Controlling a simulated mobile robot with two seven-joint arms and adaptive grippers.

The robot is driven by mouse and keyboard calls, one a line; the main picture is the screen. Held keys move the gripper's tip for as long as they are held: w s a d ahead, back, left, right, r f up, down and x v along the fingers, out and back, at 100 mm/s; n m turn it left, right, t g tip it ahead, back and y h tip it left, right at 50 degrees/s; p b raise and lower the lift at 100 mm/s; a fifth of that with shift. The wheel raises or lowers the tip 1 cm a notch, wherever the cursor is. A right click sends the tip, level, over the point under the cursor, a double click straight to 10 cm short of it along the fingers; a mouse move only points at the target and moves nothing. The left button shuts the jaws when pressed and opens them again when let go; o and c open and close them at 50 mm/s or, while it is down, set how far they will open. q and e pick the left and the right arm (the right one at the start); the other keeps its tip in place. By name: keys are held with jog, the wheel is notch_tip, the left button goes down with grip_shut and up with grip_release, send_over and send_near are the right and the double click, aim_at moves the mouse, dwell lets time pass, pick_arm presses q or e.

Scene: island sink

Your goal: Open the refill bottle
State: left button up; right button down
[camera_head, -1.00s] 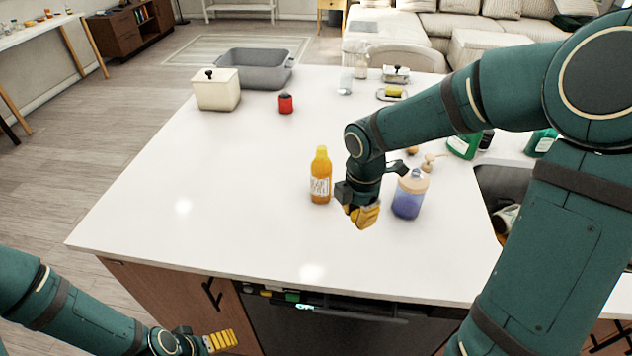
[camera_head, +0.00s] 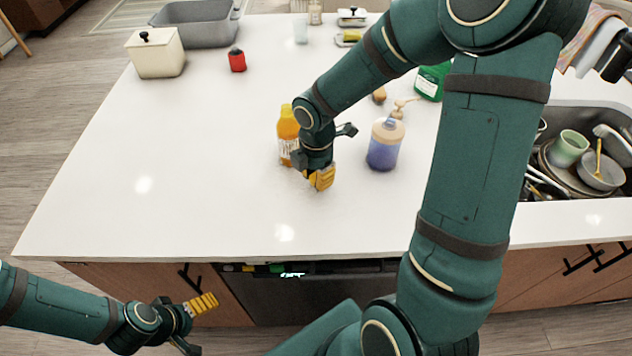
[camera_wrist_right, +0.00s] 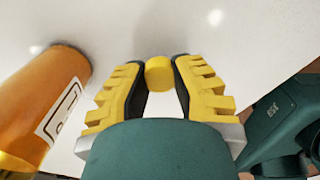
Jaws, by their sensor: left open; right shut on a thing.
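The refill bottle (camera_head: 287,128), orange with a white label, stands upright on the white counter in the head view. Its orange side (camera_wrist_right: 50,100) fills the left of the right wrist view. My right gripper (camera_head: 321,180) is just right of and in front of the bottle, apart from it. Its yellow-padded fingertips are shut on a small round yellow cap (camera_wrist_right: 159,73), above the counter. The bottle's mouth cannot be made out clearly. My left gripper (camera_head: 203,322) is open and empty, low in front of the island cabinets.
A dispenser with purple-blue liquid (camera_head: 384,150) stands right of my right gripper, with a beige pump (camera_head: 402,105) behind it. A sink with dishes (camera_head: 570,160) is at right. A red jar (camera_head: 237,60) and cream canister (camera_head: 157,54) stand far left. The front-left counter is clear.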

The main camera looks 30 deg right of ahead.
aim_at(316, 176)
notch_tip(316, 176, down, 2)
jog(key=shift+f, duration=0.2)
jog(key=shift+f+b, duration=0.1)
jog(key=shift+b, duration=0.2)
jog(key=c, duration=0.9)
grip_release()
jog(key=shift+r, duration=0.35)
notch_tip(316, 176, up, 12)
jog(key=p, duration=0.3)
jog(key=shift+f, duration=0.2)
